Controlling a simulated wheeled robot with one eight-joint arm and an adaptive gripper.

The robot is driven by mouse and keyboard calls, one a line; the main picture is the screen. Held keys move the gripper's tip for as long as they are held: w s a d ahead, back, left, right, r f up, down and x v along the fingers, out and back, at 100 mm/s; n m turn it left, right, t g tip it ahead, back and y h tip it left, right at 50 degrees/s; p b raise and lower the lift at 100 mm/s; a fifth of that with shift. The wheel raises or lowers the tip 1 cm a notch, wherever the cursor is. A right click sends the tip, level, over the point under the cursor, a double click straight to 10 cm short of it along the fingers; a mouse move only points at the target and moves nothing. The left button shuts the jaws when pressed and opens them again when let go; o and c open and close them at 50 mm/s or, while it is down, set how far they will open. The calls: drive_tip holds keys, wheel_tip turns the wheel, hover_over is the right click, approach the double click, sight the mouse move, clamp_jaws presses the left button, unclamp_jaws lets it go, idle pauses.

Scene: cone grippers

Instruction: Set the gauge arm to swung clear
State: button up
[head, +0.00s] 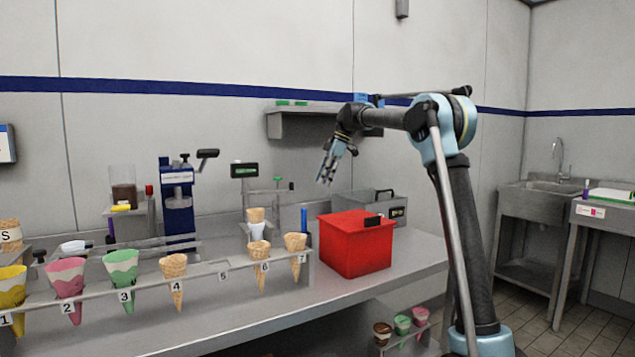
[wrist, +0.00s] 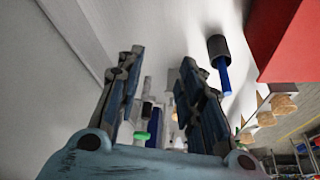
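What looks like the gauge arm (head: 266,191) is a thin horizontal bar with a green knob and dark tip, at the scale stand behind the cone rack in the head view. A waffle cone (head: 256,215) stands in the holder by it. My gripper (head: 327,166) hangs in the air to the right of the gauge arm and higher, above the red box. In the wrist view my gripper (wrist: 162,60) has its fingers apart with nothing held. A small green piece (wrist: 152,126) shows between them, perhaps the knob; the bar itself is unclear there.
The red box (head: 355,245) stands on the counter below my gripper. A blue rod (head: 304,219) stands left of it, close to the gauge. The cone rack (head: 205,268) runs along the front. A grey shelf (head: 300,122) is on the wall behind.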

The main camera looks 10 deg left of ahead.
drive_tip(key=shift+d, duration=0.15)
drive_tip(key=shift+c, duration=0.6)
drive_tip(key=c, duration=0.4)
drive_tip(key=shift+s+r+m, duration=0.1)
drive_tip(key=shift+s+m, duration=0.15)
drive_tip(key=shift+m, duration=0.05)
clamp_jaws()
drive_tip(key=s+r+m+t+y, duration=0.1)
drive_tip(key=s+r+m+t, duration=0.1)
drive_tip(key=s+m+t, duration=0.35)
drive_tip(key=s+r+m+t+y, duration=0.2)
drive_tip(key=s+r+m+t, duration=0.1)
drive_tip(key=s+m, duration=0.55)
drive_tip(key=n, duration=0.2)
approach(293, 191)
wheel_tip(293, 191, down, 3)
drive_tip(key=shift+w+a+f, duration=0.15)
drive_tip(key=shift+w+a, duration=1.3)
drive_tip(key=shift+a, duration=0.1)
